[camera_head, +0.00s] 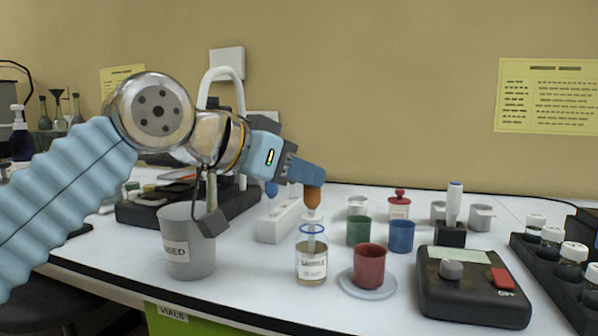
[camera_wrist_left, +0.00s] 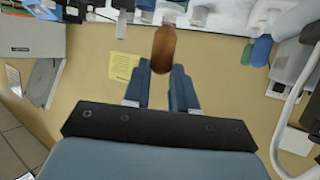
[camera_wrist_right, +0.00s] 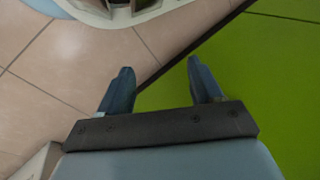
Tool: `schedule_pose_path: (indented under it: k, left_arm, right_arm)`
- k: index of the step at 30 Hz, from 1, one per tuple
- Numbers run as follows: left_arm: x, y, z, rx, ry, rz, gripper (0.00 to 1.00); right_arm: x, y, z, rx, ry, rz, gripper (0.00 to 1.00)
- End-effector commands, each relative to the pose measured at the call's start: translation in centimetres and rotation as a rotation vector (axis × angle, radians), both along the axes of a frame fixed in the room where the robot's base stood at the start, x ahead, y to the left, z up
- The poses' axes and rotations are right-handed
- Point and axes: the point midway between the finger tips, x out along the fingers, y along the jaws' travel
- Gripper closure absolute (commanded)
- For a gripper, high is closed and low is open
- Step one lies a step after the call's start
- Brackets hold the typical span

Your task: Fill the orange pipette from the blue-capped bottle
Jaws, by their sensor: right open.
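The orange pipette (camera_head: 313,197) is upright, with its orange bulb in my left gripper (camera_head: 308,176) and its pale stem pointing down. The bulb (camera_wrist_left: 164,47) also shows between the fingers in the left wrist view. Below it stands a clear labelled bottle (camera_head: 311,263) with a blue ring at its mouth and yellowish liquid inside. The stem reaches down through the ring into the bottle; how deep the tip sits is hard to tell. No cap sits on this bottle. My right gripper (camera_wrist_right: 159,68) is open and empty, low beside a green panel.
A red cup (camera_head: 370,266) on a saucer stands close right of the bottle, with green (camera_head: 358,231) and blue (camera_head: 401,237) cups behind. A grey labelled cup (camera_head: 188,245) is to the left. A black device (camera_head: 470,290) and a vial rack (camera_head: 550,267) fill the right.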

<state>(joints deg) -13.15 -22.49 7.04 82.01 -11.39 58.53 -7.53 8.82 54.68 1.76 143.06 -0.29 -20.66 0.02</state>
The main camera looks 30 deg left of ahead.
Motion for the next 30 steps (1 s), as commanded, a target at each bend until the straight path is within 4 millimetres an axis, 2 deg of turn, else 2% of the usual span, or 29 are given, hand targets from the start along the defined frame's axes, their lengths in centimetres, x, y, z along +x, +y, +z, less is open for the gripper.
schedule_pose_path:
  k: [16, 25, 30]
  left_arm:
    - [0.0, 0.0, 0.0, 0.0, 0.0, 0.0, 0.78]
    - [0.0, 0.0, 0.0, 0.0, 0.0, 0.0, 0.78]
    - [0.0, 0.0, 1.7, 0.0, -0.001, 0.0, 0.78]
  right_arm:
    - [0.0, -0.1, 0.0, -0.001, 0.0, -0.001, 0.35]
    - [0.6, -1.7, 0.1, -0.027, -0.012, -0.033, 0.35]
    - [0.4, -1.2, 1.6, -0.019, -0.008, -0.024, 0.35]
